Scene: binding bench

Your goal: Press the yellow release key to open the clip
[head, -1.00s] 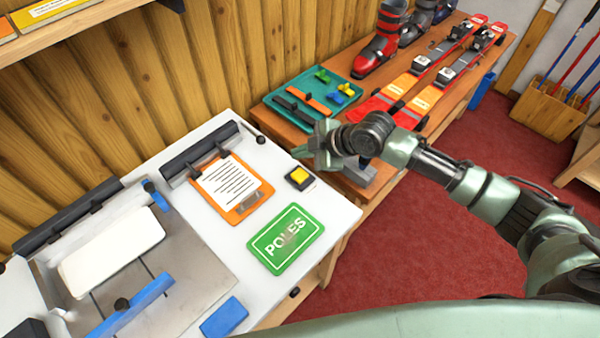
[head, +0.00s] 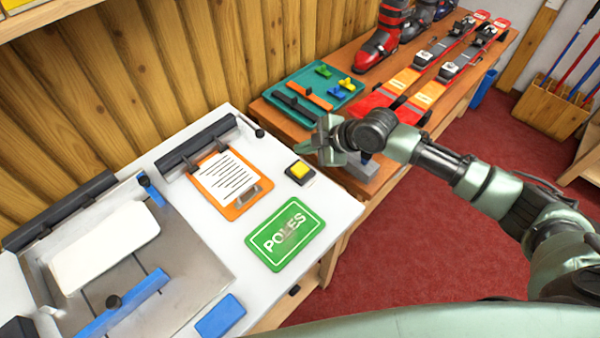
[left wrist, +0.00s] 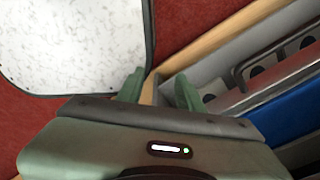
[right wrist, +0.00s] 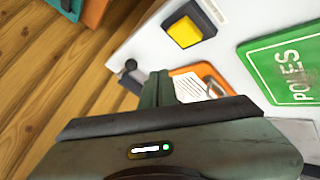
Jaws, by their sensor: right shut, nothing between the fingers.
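The yellow release key (head: 299,170) is a square button on a dark base at the right of the white bench. It also shows in the right wrist view (right wrist: 185,32). From above, I cannot tell whether the clip is open. My right gripper (head: 304,147) is shut and empty, just behind the key in the head view, apart from it. My left gripper (left wrist: 160,88) is open and empty, seen only in the left wrist view.
A green POLES card (head: 285,234) lies in front of the key. A blue block (head: 220,316) and a metal plate with a white pad (head: 105,246) are at the left. A teal tray (head: 288,79) of small parts and skis (head: 420,82) lie on the wooden bench behind.

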